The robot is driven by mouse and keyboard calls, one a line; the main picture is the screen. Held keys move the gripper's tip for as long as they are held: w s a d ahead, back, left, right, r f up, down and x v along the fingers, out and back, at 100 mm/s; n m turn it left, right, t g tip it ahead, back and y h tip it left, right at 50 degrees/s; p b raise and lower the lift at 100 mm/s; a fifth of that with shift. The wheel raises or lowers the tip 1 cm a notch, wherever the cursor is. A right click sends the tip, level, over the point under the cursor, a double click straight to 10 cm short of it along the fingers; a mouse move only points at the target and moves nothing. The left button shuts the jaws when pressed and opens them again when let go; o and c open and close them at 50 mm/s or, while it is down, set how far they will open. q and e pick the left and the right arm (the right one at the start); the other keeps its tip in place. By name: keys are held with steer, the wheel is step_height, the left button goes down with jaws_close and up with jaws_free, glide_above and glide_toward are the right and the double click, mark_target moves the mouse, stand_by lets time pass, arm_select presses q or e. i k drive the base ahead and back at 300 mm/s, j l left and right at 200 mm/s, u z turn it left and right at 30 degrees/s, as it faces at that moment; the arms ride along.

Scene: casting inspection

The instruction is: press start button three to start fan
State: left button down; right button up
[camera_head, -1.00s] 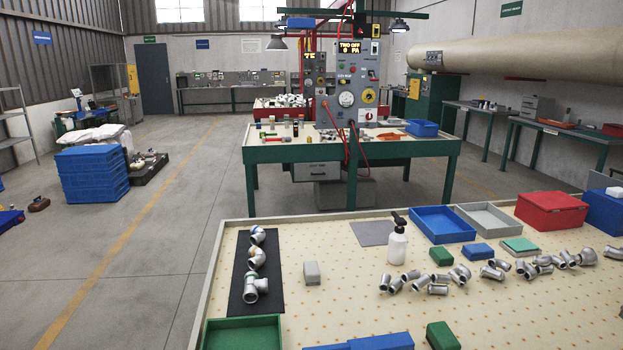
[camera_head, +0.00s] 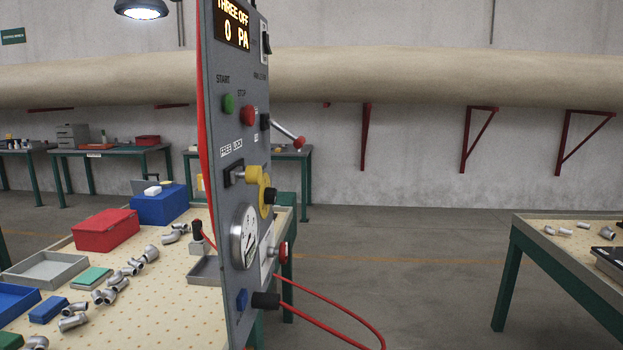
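The control panel (camera_head: 229,150) stands close in front of me in the head view, seen at a steep angle. Its display (camera_head: 232,24) reads "THREE OFF" and "0 PA". The green start button (camera_head: 228,103) sits below the word START. The red stop button (camera_head: 248,115) is to its right. Neither of my grippers shows in this view.
A perforated worktable (camera_head: 160,300) at the left holds a red box (camera_head: 106,230), a blue box (camera_head: 159,205) and several metal pipe fittings. Red hoses (camera_head: 330,305) hang from the panel's lower part. Another table (camera_head: 560,245) stands at the right.

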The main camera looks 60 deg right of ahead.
mark_target(228, 105)
steer(key=z, duration=1.65)
